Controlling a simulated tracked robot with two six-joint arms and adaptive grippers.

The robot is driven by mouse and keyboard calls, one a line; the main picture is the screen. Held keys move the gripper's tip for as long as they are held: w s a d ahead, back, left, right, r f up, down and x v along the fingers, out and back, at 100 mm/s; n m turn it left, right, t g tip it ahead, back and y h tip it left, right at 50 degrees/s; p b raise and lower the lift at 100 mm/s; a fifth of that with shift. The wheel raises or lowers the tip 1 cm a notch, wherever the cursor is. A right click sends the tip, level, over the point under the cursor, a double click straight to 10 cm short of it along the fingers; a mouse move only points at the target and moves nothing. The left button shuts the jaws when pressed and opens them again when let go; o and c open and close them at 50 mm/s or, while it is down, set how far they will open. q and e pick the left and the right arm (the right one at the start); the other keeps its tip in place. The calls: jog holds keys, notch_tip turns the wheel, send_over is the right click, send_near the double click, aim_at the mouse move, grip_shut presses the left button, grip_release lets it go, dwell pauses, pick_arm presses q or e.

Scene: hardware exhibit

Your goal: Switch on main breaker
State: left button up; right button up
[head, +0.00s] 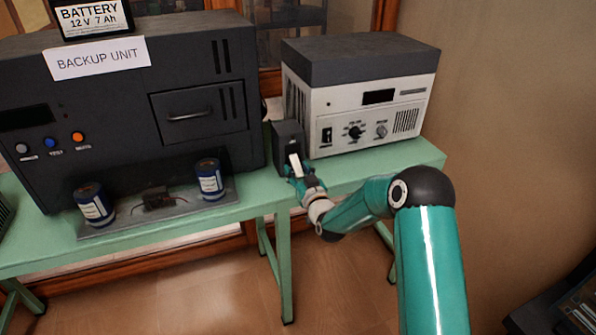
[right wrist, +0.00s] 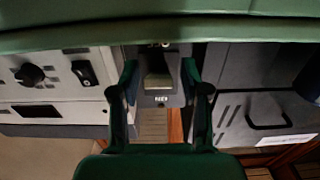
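The main breaker appears to be a small dark box (head: 287,143) standing on the green table between the two large units. A pale lever (head: 296,166) shows on its front. In the right wrist view the box's face (right wrist: 160,99) carries a small white marking, and the grey lever (right wrist: 158,80) stands out from it. My right gripper (head: 300,178) is at the front of the box. In the right wrist view its fingers (right wrist: 160,76) are spread, one on each side of the lever, with gaps visible. I cannot tell whether they touch the box. My left gripper is not in view.
The black backup unit (head: 130,95) stands close on the left, with a battery label and two blue cans (head: 209,180) before it. A white instrument with a grey top (head: 360,62) stands close on the right. The table's front edge (head: 250,207) runs below the gripper.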

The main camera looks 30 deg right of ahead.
grip_shut()
